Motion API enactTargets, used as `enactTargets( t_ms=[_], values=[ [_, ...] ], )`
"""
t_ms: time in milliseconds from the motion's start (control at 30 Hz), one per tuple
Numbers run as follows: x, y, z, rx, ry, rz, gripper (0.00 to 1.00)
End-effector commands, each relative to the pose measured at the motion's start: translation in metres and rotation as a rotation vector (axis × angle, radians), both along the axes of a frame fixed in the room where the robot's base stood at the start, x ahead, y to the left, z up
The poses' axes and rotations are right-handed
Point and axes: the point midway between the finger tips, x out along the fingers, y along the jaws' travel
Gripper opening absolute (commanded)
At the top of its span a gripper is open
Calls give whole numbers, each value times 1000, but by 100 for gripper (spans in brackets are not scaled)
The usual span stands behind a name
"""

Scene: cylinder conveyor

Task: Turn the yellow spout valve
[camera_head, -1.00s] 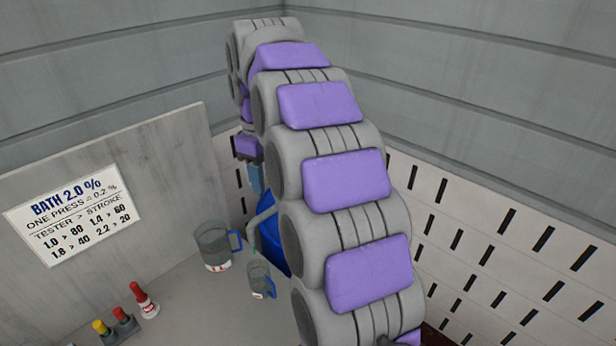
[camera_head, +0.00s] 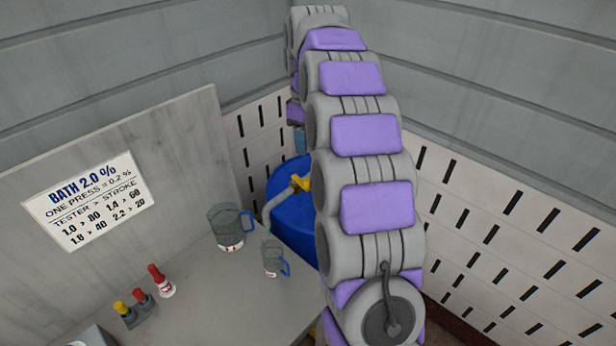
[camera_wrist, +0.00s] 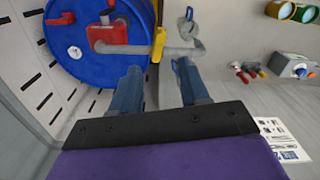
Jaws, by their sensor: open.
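The yellow spout valve (camera_head: 302,183) sits on the grey spout pipe (camera_head: 275,201) of a blue drum (camera_head: 292,222), partly behind my arm. In the wrist view the valve (camera_wrist: 158,43) is a narrow yellow handle beside a red fitting (camera_wrist: 115,37), with the spout running right from it. My gripper (camera_wrist: 158,77) is open and empty, its two blue fingers spread. In the head view my gripper is mostly hidden by my arm.
A large clear jug (camera_head: 228,230) and a smaller jug (camera_head: 271,260) with blue handles stand on the grey bench (camera_head: 215,292), the smaller near the spout. Red- and yellow-capped bottles (camera_head: 140,299) stand front left. A sign (camera_head: 90,200) hangs on the panel. Slotted walls close the corner.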

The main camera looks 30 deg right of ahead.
Motion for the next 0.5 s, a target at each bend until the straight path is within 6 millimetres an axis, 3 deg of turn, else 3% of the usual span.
enactTargets(
  t_ms=[500],
  values=[
    [0,-4,-87,4,1,0,45]
  ],
)
